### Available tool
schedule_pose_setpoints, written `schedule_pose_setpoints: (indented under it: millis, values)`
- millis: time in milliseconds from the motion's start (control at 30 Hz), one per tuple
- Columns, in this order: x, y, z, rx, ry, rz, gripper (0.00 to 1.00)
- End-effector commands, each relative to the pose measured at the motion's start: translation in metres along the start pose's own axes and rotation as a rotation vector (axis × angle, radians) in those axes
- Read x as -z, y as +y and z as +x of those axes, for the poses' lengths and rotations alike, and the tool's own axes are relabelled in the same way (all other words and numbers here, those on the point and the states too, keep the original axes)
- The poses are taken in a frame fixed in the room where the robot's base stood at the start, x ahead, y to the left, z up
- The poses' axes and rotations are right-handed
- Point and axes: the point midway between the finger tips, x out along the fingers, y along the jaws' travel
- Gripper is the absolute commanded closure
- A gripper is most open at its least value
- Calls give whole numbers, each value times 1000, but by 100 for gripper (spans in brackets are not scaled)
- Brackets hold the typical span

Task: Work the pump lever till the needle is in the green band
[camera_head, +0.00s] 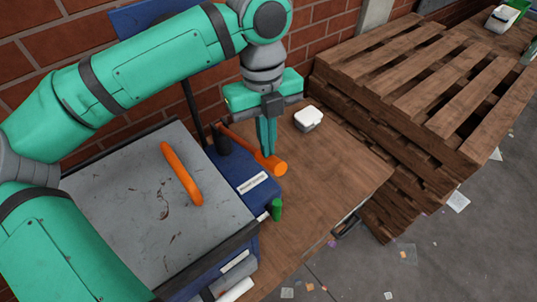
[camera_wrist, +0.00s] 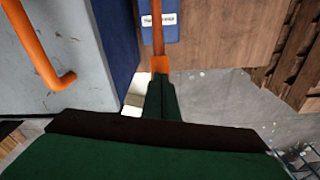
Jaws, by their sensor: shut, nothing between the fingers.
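The orange pump lever (camera_head: 238,141) slants from the blue pump body (camera_head: 232,172) to a thick orange end (camera_head: 277,165). My gripper (camera_head: 267,152) points down with its fingers together, right at the lever near that end. In the wrist view my fingertips (camera_wrist: 161,80) meet the orange lever end (camera_wrist: 159,63); I cannot tell whether they touch or only overlap it. The lever's bar (camera_wrist: 158,35) runs up over the blue body with its white label (camera_wrist: 160,19). No gauge face, needle or green band can be made out.
A grey-topped box (camera_head: 130,215) with an orange handle (camera_head: 181,173) stands left of the pump. A white container (camera_head: 308,118) and a green cylinder (camera_head: 277,209) are near it on the wooden bench (camera_head: 335,170). Stacked pallets (camera_head: 420,85) stand right; a brick wall is behind.

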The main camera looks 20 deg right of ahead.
Motion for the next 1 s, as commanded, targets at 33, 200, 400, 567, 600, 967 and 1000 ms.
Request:
schedule_pose_setpoints:
  millis: [33, 200, 400, 567, 600, 967, 1000]
  values:
    - [0, 0, 4, -2, 1, 0, 100]
    - [-1, 0, 20, -1, 2, 2, 100]
    - [-4, 0, 38, -1, 1, 1, 100]
    - [-4, 0, 41, 0, 0, 1, 100]
    - [-4, 0, 41, 0, 0, 1, 100]
    - [-10, -1, 38, 0, 0, 0, 100]
    - [-14, -1, 36, 0, 0, -1, 100]
